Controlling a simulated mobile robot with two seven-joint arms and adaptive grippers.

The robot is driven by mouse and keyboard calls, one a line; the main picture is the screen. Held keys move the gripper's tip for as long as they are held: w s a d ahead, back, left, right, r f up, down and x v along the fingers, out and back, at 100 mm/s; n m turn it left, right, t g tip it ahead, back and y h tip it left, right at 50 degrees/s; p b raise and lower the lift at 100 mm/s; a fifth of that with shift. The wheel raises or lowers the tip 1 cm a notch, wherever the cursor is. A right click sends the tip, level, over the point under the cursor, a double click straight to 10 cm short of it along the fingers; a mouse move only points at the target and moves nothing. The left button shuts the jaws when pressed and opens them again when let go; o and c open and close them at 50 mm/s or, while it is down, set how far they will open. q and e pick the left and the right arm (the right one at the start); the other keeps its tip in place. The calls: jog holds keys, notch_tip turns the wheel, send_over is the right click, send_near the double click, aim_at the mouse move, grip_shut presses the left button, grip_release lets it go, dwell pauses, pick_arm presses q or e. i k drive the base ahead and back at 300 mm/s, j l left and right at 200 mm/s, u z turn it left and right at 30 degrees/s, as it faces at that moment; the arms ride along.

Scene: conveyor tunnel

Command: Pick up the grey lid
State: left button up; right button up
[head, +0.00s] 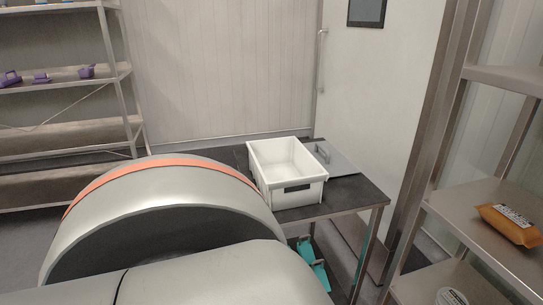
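The grey lid (343,163) lies flat on the dark tabletop (345,194), just right of a white bin (292,197). A raised grey part, which looks like a handle, stands at its left side. The bin's rim hides some of the lid's left edge. The white bin is open at the top, looks empty inside and has a dark label patch on its front. Neither of my grippers shows in the head view, so I cannot see whether they are open or shut.
A metal shelf with an orange packet (509,226) and a round white item (450,297) stands at the right. Teal objects (313,262) sit below the table. A shelf with purple items (87,71) stands far left. Bare tabletop lies in front of the lid.

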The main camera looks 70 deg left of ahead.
aim_at(335, 164)
jog(key=u, duration=1.85)
jog(key=i+j, duration=0.15)
jog(key=j, duration=0.2)
jog(key=i+j+z, duration=0.1)
jog(key=j, duration=0.3)
jog(key=i+j+z, duration=0.1)
jog(key=j, duration=0.25)
jog(key=i, duration=0.05)
